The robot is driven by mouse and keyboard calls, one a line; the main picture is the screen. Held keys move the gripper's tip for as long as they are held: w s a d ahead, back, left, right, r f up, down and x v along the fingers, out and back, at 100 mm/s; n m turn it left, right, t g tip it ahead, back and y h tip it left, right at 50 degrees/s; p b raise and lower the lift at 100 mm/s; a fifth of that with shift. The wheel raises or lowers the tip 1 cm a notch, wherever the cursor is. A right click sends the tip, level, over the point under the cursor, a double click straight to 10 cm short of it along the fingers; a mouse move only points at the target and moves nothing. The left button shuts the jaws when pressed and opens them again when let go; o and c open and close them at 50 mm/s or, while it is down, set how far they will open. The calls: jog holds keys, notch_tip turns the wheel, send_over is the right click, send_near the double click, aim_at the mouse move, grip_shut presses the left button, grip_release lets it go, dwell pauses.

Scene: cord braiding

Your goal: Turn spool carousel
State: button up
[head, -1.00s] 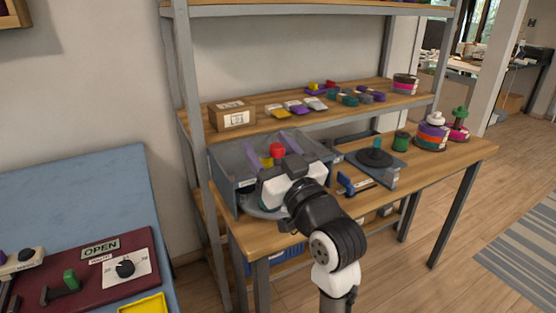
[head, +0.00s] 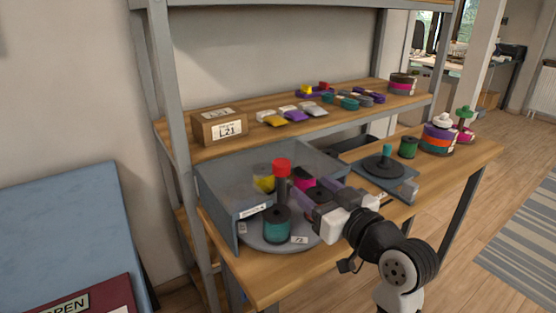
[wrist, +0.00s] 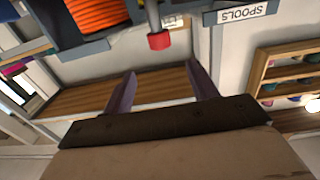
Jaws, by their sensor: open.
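The spool carousel is a round grey turntable (head: 250,242) partly inside a grey open-fronted housing (head: 222,195). A red knob (head: 282,167) tops a dark post there; a red-ended post (wrist: 159,40) shows in the wrist view, above and between my fingers. A teal spool (head: 277,226) stands at the front of the turntable; a yellow spool (head: 262,180) and a magenta one (head: 303,182) are farther back. My gripper (head: 300,192) is at the right of the red-knobbed post. In the wrist view its purple fingers (wrist: 164,88) are apart with nothing between them.
An orange spool (wrist: 95,14) shows in the wrist view. A labelled cardboard box (head: 218,127) and small coloured pieces sit on the shelf above. A flat grey stand with a black disc (head: 380,168) and a green spool (head: 407,147) stand to the right on the bench.

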aim_at(286, 167)
jog(key=p+x, duration=0.1)
jog(key=x, duration=1.1)
jog(key=shift+w+a+p, duration=0.2)
jog(key=shift+p, duration=0.2)
jog(key=shift+c, duration=0.4)
grip_shut()
